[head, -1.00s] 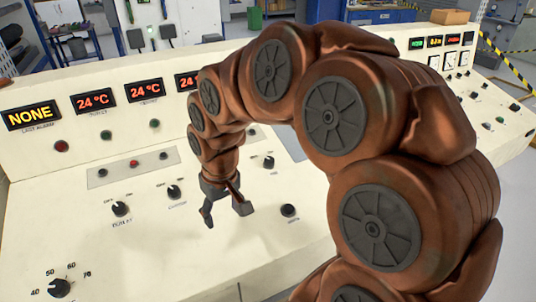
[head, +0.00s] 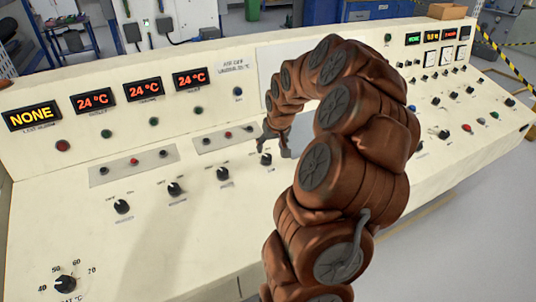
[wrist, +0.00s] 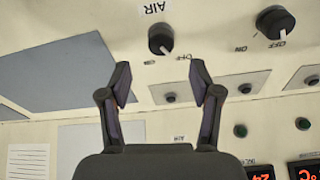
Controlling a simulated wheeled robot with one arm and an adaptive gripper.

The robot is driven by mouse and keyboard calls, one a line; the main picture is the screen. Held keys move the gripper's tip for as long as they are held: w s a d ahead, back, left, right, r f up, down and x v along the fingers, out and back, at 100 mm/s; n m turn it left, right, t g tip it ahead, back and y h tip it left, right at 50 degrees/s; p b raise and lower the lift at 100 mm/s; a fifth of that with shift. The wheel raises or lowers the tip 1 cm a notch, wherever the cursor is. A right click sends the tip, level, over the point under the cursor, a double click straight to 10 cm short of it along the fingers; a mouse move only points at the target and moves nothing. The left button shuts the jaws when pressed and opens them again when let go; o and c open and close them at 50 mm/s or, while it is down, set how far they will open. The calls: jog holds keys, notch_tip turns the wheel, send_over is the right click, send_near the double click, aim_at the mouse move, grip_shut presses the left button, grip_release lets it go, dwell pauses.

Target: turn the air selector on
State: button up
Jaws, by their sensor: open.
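The air selector is a round black knob (wrist: 161,38) in the wrist view, below an upside-down "AIR" label. Its white pointer leans slightly toward the "OFF" mark at its lower right, with "ON" at its lower left. My gripper (wrist: 160,78) is open and empty, its two fingertips apart, with the knob ahead of the gap and not between them. In the head view, my gripper (head: 273,150) hangs over the console close to a black knob (head: 266,160), which looks to be the same selector. The head view does not show its label clearly.
A neighbouring black ON/OFF knob (wrist: 275,22) stands beside the selector in the wrist view. More knobs, such as one at the middle (head: 223,174), line the sloping console (head: 130,250). A grey strip (head: 133,168) carries small buttons. Red displays (head: 143,89) show 24 °C.

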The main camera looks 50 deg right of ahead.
aim_at(267, 156)
jog(key=shift+p+x, duration=1.15)
jog(key=shift+x, duration=2.25)
jog(key=shift+c, duration=0.2)
jog(key=c, duration=1)
jog(key=shift+d, duration=0.1)
jog(key=shift+c, duration=0.5)
